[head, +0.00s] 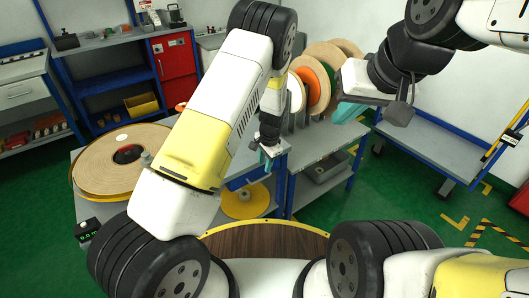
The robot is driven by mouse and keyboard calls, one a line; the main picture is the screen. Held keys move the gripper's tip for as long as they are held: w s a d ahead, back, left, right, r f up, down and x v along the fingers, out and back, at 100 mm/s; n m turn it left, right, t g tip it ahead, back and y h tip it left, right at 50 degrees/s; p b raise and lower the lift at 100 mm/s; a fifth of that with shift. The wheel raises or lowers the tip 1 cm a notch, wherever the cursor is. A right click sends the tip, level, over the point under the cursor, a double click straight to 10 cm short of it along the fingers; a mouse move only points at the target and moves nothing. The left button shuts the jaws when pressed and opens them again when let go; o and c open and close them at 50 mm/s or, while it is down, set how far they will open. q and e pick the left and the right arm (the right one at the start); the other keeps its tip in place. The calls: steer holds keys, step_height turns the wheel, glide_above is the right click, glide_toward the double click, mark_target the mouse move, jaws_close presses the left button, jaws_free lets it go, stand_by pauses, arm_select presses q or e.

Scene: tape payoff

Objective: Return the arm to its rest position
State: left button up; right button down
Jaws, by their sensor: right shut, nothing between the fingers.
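My left arm reaches up and forward through the middle of the head view, and its gripper (269,157) hangs down over the grey bench's edge. Its fingertips are small and partly hidden, so I cannot tell whether it is open or shut. My right arm comes in from the upper right. Its gripper (348,113), with teal fingers, is raised in front of the upright rolls, shut and empty.
A large tan tape roll (120,160) lies flat on the grey bench at left. Upright rolls, one of them orange (309,88), stand on the bench behind my grippers. A yellow reel (245,201) sits lower. A blue-framed grey table (440,152) stands right, with green floor between.

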arm_select(q)
steer(key=shift+s+r, duration=0.1)
steer(key=shift+r, duration=0.2)
steer(key=s+a+r+n+t+h, duration=0.1)
steer(key=s+a+r+n+h, duration=0.2)
steer(key=r, duration=1.1)
steer(key=s+a+r+n, duration=0.35)
steer(key=s+r, duration=0.25)
steer(key=r, duration=0.8)
steer(key=s+a+r+n+t, duration=0.1)
steer(key=s+a+r, duration=0.1)
steer(key=s, duration=0.4)
steer(key=s+a+r+n+t, duration=0.1)
steer(key=s+a+r, duration=0.1)
steer(key=s+r, duration=0.3)
steer(key=s+a+r+n+t, duration=0.1)
steer(key=s+a+r+n, duration=0.1)
steer(key=s, duration=0.7)
step_height(320, 180, up, 2)
steer(key=shift+a+r, duration=0.25)
steer(key=shift+a, duration=0.25)
steer(key=shift+s, duration=0.1)
